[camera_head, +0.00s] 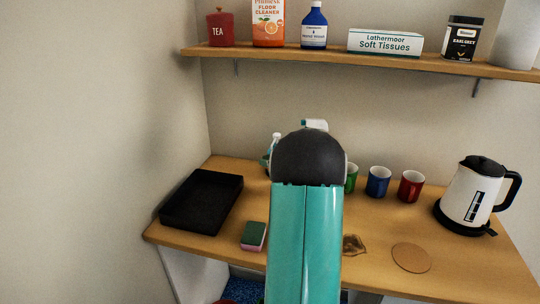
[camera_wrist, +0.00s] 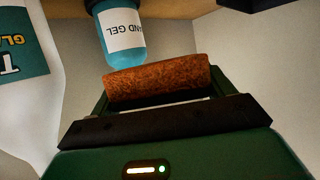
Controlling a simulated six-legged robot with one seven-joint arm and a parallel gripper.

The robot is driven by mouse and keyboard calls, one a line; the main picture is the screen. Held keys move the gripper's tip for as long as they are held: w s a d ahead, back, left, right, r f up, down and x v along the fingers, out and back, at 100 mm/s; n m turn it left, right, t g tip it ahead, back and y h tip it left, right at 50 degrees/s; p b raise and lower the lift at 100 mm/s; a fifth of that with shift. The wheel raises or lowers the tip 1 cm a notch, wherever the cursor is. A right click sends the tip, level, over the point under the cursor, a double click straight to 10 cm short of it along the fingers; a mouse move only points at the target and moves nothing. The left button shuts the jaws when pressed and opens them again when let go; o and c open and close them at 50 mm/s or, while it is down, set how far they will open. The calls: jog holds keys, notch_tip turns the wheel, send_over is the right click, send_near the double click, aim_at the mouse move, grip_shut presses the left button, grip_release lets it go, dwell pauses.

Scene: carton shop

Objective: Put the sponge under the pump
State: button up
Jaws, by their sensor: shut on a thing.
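In the wrist view my gripper (camera_wrist: 158,95) is shut on a rough, orange-brown sponge-like block (camera_wrist: 158,80), held crosswise between the fingers. A blue-teal hand gel bottle (camera_wrist: 122,38) shows upside down just beyond the block; whether they touch I cannot tell. In the head view a white pump top (camera_head: 276,138) shows at the back of the table, left of my arm; its bottle is mostly hidden. A green and pink sponge (camera_head: 253,236) lies on the table near the front edge. My arm hides my gripper and the held block in the head view.
A black tray (camera_head: 202,201) lies at the table's left. Green, blue (camera_head: 378,182) and red mugs, a kettle (camera_head: 468,196), a cork coaster (camera_head: 411,257) and a brown stain (camera_head: 354,244) are to the right. A white spray bottle (camera_wrist: 28,90) stands close by in the wrist view.

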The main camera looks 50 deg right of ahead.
jog(key=w, duration=0.1)
jog(key=w+d, duration=0.1)
jog(key=w, duration=0.1)
jog(key=shift+w+d+f, duration=0.1)
jog(key=shift+w+d, duration=0.2)
jog(key=shift+w, duration=0.1)
jog(key=shift+f, duration=0.15)
jog(key=shift+f, duration=0.35)
jog(key=o, duration=0.9)
jog(key=shift+r, duration=0.1)
